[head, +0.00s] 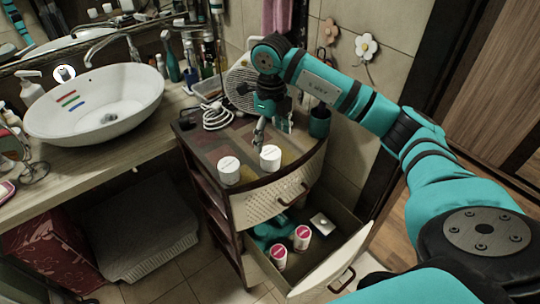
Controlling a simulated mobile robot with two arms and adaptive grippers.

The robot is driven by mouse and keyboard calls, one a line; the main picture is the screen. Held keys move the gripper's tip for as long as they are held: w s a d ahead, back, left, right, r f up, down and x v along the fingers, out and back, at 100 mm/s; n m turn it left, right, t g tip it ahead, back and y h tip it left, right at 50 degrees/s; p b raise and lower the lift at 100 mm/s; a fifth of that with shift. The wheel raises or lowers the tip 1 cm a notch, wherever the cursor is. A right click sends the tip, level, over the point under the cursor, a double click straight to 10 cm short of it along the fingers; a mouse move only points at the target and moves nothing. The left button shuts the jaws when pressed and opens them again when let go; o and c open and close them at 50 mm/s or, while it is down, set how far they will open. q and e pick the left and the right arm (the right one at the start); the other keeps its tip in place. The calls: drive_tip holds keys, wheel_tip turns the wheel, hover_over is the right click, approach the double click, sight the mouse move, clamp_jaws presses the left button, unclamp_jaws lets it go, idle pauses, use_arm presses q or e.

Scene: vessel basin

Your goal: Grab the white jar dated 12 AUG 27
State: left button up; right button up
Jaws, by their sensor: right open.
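Two white jars stand upright on top of the small cabinet: the left jar (229,172) and the right jar (270,158). Two more white jars with pinkish-red tops, the front one (278,257) and the back one (301,238), stand in the open lower drawer. The labels are too small to read, so I cannot tell which jar carries 12 AUG 27. My right gripper (270,134) is open and points down over the cabinet top, close behind the right jar. I see nothing between its fingers. My left gripper is out of view.
The open drawer (337,256) juts out at the front and also holds a white box (322,224) and a teal item. A fan (243,90), a coiled white cable (217,117) and a dark cup (319,121) stand at the cabinet's back. A basin (95,104) is left.

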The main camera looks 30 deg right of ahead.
sight(271, 152)
wheel_tip(271, 152, down, 2)
drive_tip(key=shift+f, duration=0.1)
drive_tip(key=shift+s+a+f+p, duration=0.1)
drive_tip(key=shift+f+p, duration=0.25)
drive_tip(key=shift+p, duration=0.3)
wheel_tip(271, 152, down, 4)
drive_tip(key=shift+a+r+p, duration=0.1)
drive_tip(key=shift+r+p, duration=0.05)
drive_tip(key=shift+p, duration=0.65)
drive_tip(key=shift+f, duration=0.35)
drive_tip(key=c, duration=1.2)
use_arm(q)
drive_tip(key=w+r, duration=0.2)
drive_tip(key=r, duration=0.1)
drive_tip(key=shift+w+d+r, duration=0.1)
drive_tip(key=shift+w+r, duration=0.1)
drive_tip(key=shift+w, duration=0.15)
use_arm(e)
drive_tip(key=shift+c, duration=0.4)
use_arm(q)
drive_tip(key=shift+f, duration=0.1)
use_arm(e)
drive_tip(key=shift+r, duration=0.1)
